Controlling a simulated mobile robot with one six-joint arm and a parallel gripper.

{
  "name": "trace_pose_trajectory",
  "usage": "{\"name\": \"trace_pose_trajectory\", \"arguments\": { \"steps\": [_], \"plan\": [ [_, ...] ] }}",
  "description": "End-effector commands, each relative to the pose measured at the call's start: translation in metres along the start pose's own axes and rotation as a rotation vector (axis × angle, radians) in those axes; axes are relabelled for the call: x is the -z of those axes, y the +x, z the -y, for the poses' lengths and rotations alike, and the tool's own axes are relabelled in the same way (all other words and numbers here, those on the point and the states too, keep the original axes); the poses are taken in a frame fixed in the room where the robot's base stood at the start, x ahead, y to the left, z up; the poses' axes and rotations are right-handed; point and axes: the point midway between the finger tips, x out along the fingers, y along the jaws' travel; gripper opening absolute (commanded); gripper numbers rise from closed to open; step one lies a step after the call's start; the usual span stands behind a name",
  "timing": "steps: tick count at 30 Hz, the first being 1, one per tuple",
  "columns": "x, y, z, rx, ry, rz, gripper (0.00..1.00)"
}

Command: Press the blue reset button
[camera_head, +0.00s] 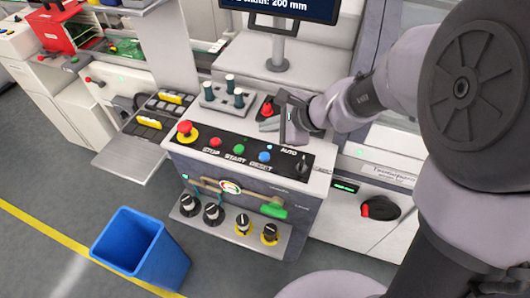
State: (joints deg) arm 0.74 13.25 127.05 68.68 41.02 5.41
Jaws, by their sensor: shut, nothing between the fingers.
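The blue reset button (264,156) sits on the dark sloped control panel (222,147) in the middle of the camera_head view. The green START button (239,149) and the red STOP button (214,142) are to its left, with a large red emergency button (185,128) at the panel's left end. A black AUTO knob (301,165) is to its right. My gripper (288,135) is shut and empty, above and to the right of the blue button in the picture. My gripper appears apart from the button, but its exact height is hard to tell.
Behind the panel stand grey-green pegs (229,92) on a plate and a red-topped item (267,108). A monitor (285,8) is at the back. A blue bin (141,250) stands on the floor at lower left.

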Motion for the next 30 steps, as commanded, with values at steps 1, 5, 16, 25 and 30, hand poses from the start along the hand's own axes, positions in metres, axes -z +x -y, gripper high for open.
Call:
{"name": "trace_pose_trajectory", "arguments": {
  "steps": [1,5,16,25,30],
  "plan": [
    [0.003,0.004,-0.003,-0.001,0.000,0.000,0.00],
    [0.011,0.015,-0.011,-0.001,0.001,0.000,0.00],
    [0.039,0.053,-0.039,0.000,-0.001,0.000,0.00],
    [0.043,0.059,-0.043,0.000,0.000,0.000,0.00],
    [0.042,0.058,-0.043,0.000,-0.001,0.000,0.00]
  ]
}}
